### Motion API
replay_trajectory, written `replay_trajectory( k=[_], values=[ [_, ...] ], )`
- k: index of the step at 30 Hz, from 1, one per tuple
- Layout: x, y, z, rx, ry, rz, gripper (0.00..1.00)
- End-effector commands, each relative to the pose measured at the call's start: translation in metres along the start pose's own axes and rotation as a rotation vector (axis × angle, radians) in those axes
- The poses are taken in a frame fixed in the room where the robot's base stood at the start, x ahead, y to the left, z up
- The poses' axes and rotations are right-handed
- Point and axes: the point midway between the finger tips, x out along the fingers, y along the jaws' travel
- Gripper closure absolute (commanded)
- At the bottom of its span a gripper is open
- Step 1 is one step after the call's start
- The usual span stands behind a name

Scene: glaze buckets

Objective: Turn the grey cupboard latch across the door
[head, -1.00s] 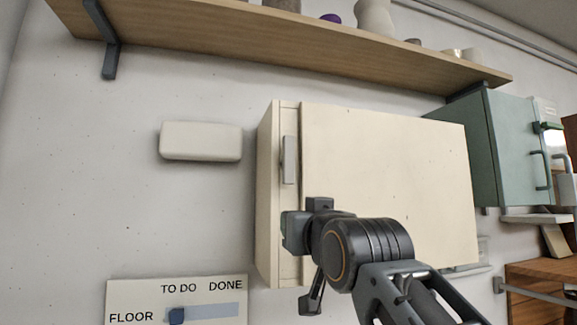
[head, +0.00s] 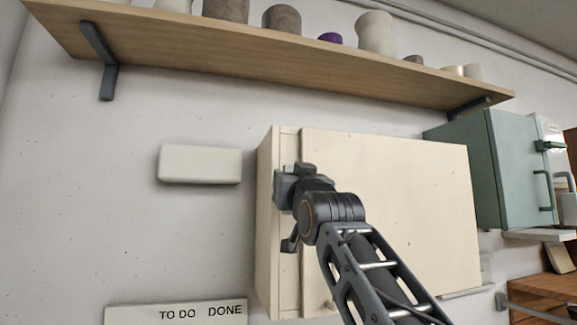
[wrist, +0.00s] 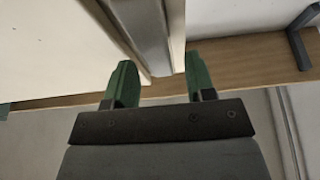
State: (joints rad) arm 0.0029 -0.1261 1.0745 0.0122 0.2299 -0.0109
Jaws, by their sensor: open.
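The cream cupboard (head: 400,210) is on the wall with its door shut. In the wrist view the grey latch (wrist: 143,30) is a long bar lying along the cream strip beside the door (wrist: 45,50), not across it. Its near end shows between the two green fingers of my open gripper (wrist: 160,62). I see no contact, and how deep the bar sits between the fingers is unclear. In the head view my gripper (head: 285,187) is at the cupboard's left strip and hides the latch.
A wooden shelf (head: 240,57) with several pots runs above the cupboard. A white box-like block (head: 200,165) is on the wall to the left. A green cabinet (head: 520,165) hangs to the right. A TO DO/DONE board (head: 175,314) is below left.

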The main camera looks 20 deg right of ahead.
Motion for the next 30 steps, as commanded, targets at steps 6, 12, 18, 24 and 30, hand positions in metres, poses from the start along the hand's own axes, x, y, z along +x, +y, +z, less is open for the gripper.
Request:
replay_trajectory(
  k=[6,12,18,24,30],
  values=[
    [0.020,0.000,-0.002,0.000,0.001,0.000,0.50],
    [0.025,0.000,0.000,0.000,0.000,0.000,0.50],
    [0.025,0.000,0.000,0.000,0.000,0.000,0.50],
    [0.025,0.000,0.000,0.000,0.000,0.000,0.67],
    [0.025,0.000,0.000,0.000,0.000,0.000,0.86]
  ],
)
